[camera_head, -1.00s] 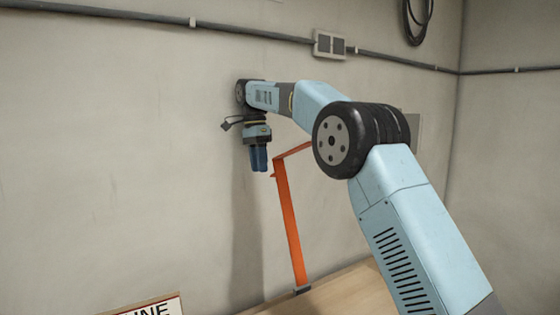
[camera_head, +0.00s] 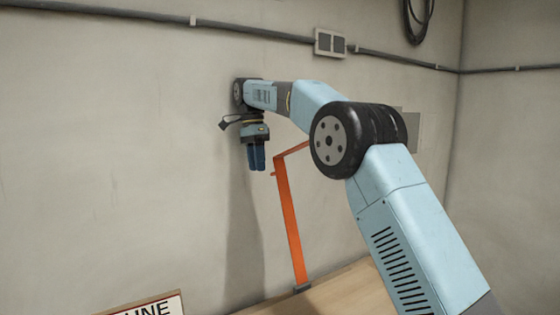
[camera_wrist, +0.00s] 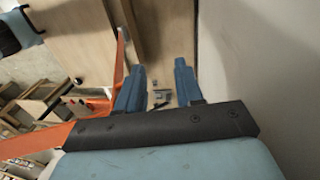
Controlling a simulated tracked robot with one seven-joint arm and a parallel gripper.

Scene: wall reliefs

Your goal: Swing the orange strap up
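The orange strap (camera_head: 288,222) stands nearly upright in the head view, with its foot on a wooden ledge. Its top bends to the right and runs behind my arm. My gripper (camera_head: 257,166) points down just left of the strap's top, with a narrow gap between them. In the wrist view my gripper (camera_wrist: 159,67) has its two blue fingers apart with nothing between them. The strap (camera_wrist: 118,62) passes to the left of the fingers there, and part of it is hidden behind the gripper body.
The wall is close behind my gripper in the head view. A wooden ledge (camera_head: 345,293) lies below the strap. A sign (camera_head: 150,306) is at the bottom left. A switch box (camera_head: 330,43) and conduit (camera_head: 150,17) are high on the wall. The wall left of my gripper is clear.

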